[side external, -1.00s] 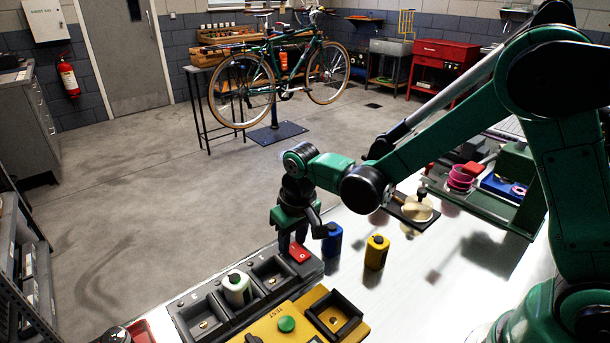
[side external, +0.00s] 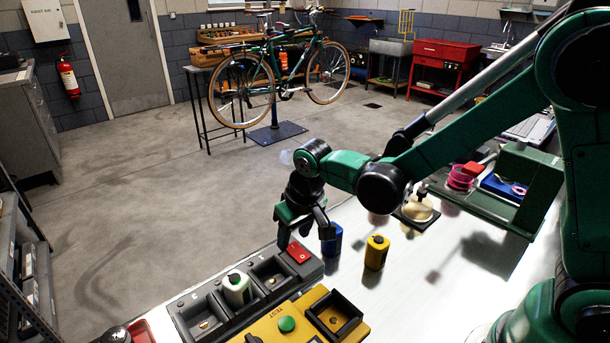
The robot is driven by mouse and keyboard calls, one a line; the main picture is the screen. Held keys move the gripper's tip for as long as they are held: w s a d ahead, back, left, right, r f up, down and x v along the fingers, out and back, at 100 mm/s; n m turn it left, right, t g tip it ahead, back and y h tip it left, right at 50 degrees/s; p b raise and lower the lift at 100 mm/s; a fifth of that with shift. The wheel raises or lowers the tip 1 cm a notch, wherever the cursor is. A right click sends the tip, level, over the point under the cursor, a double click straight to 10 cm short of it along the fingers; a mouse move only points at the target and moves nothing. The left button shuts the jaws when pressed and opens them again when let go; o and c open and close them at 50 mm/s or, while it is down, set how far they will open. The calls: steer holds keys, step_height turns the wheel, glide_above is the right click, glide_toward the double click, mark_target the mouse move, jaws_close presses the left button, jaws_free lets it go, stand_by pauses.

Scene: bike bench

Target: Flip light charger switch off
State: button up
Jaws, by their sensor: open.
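The light charger (side external: 219,297) is a dark grey strip with several square bays along the near left of the bench. Its red switch (side external: 299,252) is at the far right end; its on or off position is too small to tell. I cannot tell whether a finger touches the charger.
A blue unit (side external: 332,240) stands close to the right of my gripper, and a yellow unit (side external: 376,253) stands farther right. The yellow tester (side external: 273,325) with a green button lies in front of the charger. The white bench (side external: 420,300) is clear at right.

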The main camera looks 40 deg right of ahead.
mark_target(302, 253)
steer(key=shift+v, duration=2.05)
steer(key=shift+s+d+r, duration=0.2)
steer(key=shift+r, duration=0.05)
steer(key=s+d+r+t, duration=0.4)
steer(key=s+d+r, duration=0.1)
steer(key=s, duration=0.3)
steer(key=shift+d, duration=0.4)
steer(key=shift+c, duration=0.2)
